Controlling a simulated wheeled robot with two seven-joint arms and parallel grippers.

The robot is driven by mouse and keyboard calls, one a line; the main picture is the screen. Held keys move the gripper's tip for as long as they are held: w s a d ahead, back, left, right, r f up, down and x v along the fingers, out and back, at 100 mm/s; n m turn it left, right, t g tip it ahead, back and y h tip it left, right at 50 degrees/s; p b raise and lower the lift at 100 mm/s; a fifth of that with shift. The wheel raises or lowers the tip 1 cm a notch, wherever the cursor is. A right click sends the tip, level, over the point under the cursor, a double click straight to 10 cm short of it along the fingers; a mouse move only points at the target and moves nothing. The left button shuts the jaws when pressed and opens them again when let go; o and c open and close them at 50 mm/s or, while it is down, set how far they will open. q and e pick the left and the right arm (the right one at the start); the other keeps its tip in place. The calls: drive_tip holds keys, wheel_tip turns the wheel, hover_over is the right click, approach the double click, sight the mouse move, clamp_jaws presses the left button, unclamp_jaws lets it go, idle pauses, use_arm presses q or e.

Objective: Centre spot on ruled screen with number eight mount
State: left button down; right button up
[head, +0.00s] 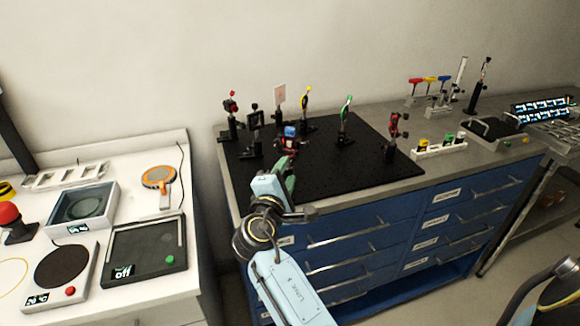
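A pale screen (280,94) stands upright on a post at the back of the black breadboard (330,175); its rulings and any spot are too small to see. Several post mounts stand around it: a red-topped one (231,105), a black-framed one (255,118), a yellow one (307,98), a green one (346,112) and a red one (394,125). No number eight is readable. My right gripper (286,152) is over the breadboard's front left, at a small dark red mount with a blue top (291,132). Its fingers are unclear, so contact cannot be told.
A white table (110,306) at left carries trays, a red button (8,213) and a dark pad (145,252). Right of the breadboard are a white holder (440,149) and a black device (494,130). The breadboard's front middle is clear. Blue drawers (350,243) lie below.

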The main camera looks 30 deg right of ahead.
drive_tip(key=v, duration=0.9)
drive_tip(key=shift+b, duration=0.35)
drive_tip(key=shift+f, duration=0.1)
drive_tip(key=a+f+n+y, duration=0.15)
drive_tip(key=f+y, duration=0.25)
drive_tip(key=f, duration=0.7)
drive_tip(key=a+f+n+y, duration=0.1)
drive_tip(key=a+f+y, duration=0.2)
drive_tip(key=f, duration=0.8)
drive_tip(key=s+a+f+m+g+y, duration=0.1)
drive_tip(key=s+f+g+y, duration=0.1)
drive_tip(key=s+f, duration=0.5)
drive_tip(key=s+a+f+m+g+y, duration=0.1)
drive_tip(key=s+f+g+y, duration=0.1)
drive_tip(key=f, duration=0.8)
drive_tip(key=s+d+f+m+g+y, duration=0.2)
drive_tip(key=s+f+m+g, duration=0.2)
drive_tip(key=s+f, duration=0.95)
drive_tip(key=s+d+f+m+g, duration=0.1)
drive_tip(key=s+d+f+m, duration=0.1)
drive_tip(key=s, duration=0.8)
drive_tip(key=s+d+f+m+g, duration=0.2)
drive_tip(key=s+d+m, duration=0.2)
drive_tip(key=s, duration=0.6)
drive_tip(key=shift+s+f, duration=0.3)
drive_tip(key=shift+f, duration=0.1)
drive_tip(key=shift+s+m, duration=0.1)
drive_tip(key=shift+m, duration=0.15)
